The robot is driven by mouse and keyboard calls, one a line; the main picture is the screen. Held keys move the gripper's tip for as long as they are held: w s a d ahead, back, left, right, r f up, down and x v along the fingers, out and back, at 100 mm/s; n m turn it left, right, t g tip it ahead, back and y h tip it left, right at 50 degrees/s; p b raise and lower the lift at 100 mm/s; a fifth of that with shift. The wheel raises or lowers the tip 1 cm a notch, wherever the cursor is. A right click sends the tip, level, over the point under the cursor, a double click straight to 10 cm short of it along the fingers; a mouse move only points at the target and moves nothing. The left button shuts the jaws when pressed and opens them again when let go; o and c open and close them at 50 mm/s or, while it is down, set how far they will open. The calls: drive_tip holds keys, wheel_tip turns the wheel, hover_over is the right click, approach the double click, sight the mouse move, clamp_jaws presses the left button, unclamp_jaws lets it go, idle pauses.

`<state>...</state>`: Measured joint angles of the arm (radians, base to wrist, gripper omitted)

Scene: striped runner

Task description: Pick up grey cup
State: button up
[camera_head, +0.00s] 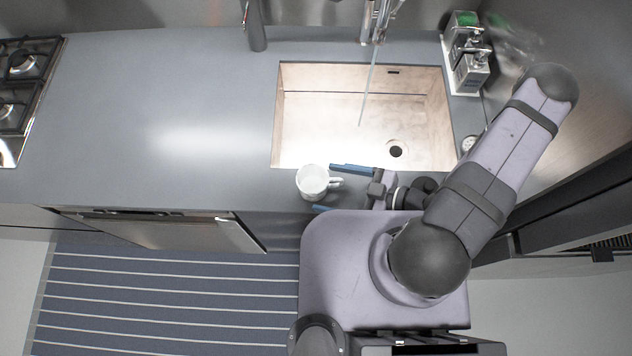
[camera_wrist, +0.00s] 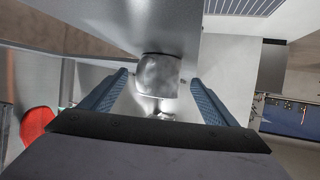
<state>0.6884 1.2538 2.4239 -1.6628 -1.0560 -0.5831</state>
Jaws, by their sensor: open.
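The cup body sits at or just beyond the fingertips. In the wrist view, the cup (camera_wrist: 158,72) appears centred between the open fingers of my gripper (camera_wrist: 159,78), with its handle toward the palm. A gap shows on both sides; no finger seems to touch it.
A sink (camera_head: 350,153) lies behind the cup and my gripper, with a tap (camera_head: 373,30) above it. A bottle holder (camera_head: 465,62) stands right of the sink. The counter (camera_head: 130,130) left of the cup is clear up to the stove (camera_head: 22,65). An appliance door (camera_head: 165,230) hangs open below.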

sight(316, 188)
drive_tip(key=shift+b+x, duration=0.75)
drive_tip(key=shift+x, duration=0.65)
drive_tip(key=shift+b+x, duration=0.45)
drive_tip(key=shift+x, duration=0.75)
drive_tip(key=shift+c, duration=0.3)
drive_tip(key=c, duration=1.3)
drive_tip(key=shift+o, duration=0.2)
drive_tip(key=shift+r, duration=0.2)
drive_tip(key=shift+r, duration=0.9)
wheel_tip(316, 188, up, 8)
drive_tip(key=p, duration=0.6)
